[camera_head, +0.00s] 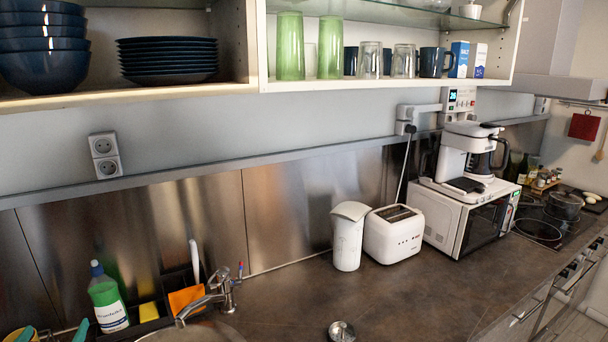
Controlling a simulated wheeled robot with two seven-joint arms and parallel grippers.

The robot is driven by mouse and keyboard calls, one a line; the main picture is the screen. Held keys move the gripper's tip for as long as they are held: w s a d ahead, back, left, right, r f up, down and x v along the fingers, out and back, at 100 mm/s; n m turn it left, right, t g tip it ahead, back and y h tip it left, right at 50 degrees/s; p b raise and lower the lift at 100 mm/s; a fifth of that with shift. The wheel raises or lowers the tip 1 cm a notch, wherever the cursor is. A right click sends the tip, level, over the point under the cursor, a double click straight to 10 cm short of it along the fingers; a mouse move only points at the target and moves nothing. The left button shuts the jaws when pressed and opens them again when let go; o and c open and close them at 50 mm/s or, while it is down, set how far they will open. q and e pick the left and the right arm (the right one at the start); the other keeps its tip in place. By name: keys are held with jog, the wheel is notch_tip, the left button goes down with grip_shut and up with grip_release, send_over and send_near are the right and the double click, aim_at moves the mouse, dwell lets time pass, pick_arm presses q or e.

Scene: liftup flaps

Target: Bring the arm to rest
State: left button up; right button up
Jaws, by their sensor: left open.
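Neither gripper stands out clearly in this view. At the bottom left edge, small teal pieces (80,331) rise into the picture beside something yellow, cut off by the frame. I cannot tell for sure whether they belong to my left gripper. No gripper is seen touching or holding anything. My right gripper is not in view. The wall cabinet (180,92) above is open at the front and its flaps are not seen.
A faucet (224,291) and green soap bottle (107,298) stand by the sink. A microwave (470,222), coffee machine (466,150) and stove pot (564,204) stand right.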

pick_arm(q)
jog(key=s+d+f+m+g+h, duration=0.1)
jog(key=s+d+f+g, duration=0.2)
jog(key=s+d+f, duration=0.35)
jog(key=s+d+f+m+g+h, duration=0.1)
jog(key=s+d+f+g+h, duration=0.15)
jog(key=d+f, duration=0.55)
jog(key=s+d+f+m+g+h, duration=0.25)
jog(key=s+d+g, duration=0.55)
jog(key=s+d, duration=0.75)
notch_tip(320, 180, down, 30)
jog(key=s+a+f+b, duration=0.1)
jog(key=s+b, duration=0.1)
jog(key=b, duration=0.4)
jog(key=s+a+f+m+g+y+b, duration=0.1)
jog(key=s+a+f+g+b, duration=0.1)
jog(key=s+f, duration=1.4)
notch_tip(320, 180, down, 4)
jog(key=shift+s+a+f+b, duration=0.25)
jog(key=shift+a+b, duration=0.45)
jog(key=shift+b, duration=0.35)
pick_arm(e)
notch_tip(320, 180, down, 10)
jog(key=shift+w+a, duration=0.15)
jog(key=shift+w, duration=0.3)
